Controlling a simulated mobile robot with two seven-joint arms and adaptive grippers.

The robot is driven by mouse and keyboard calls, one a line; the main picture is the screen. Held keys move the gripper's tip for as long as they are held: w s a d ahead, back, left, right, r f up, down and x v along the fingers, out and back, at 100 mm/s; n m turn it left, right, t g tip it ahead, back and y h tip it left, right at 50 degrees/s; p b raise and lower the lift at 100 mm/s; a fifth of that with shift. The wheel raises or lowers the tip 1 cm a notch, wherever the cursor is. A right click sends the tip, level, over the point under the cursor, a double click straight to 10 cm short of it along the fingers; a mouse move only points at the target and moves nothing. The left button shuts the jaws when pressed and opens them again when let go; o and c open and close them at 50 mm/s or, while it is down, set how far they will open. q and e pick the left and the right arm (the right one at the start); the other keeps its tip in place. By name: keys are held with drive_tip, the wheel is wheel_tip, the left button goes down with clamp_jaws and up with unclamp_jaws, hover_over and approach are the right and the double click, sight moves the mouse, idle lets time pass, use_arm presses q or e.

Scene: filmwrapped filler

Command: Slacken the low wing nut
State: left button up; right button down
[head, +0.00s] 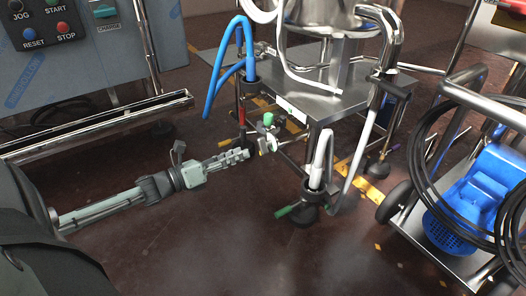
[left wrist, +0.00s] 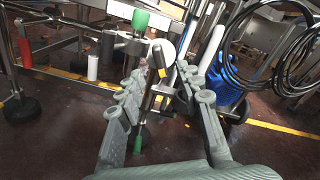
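My left gripper (head: 240,156) reaches in from the left, low above the floor, its fingers pointing at the machine's near corner. In the left wrist view the left gripper (left wrist: 160,80) is open, with nothing held between its fingers. A metal fitting with a green knob (head: 268,119) is just beyond the fingertips; the green knob also shows in the left wrist view (left wrist: 140,20). A pale rounded end (left wrist: 162,53) of that fitting shows between and beyond the fingertips, apart from them. I cannot clearly make out the wing nut's wings. My right gripper is out of view.
A steel table (head: 310,97) stands behind the fitting. A hose end and black foot with a green handle (head: 287,210) are to its right. A control cabinet (head: 70,60) stands left. The floor in front is clear.

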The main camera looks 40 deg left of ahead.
sight(258, 146)
use_arm(q)
drive_tip(key=b+x, duration=0.1)
drive_tip(key=x, duration=0.6)
drive_tip(key=shift+b, duration=0.4)
drive_tip(key=shift+c, duration=0.6)
clamp_jaws()
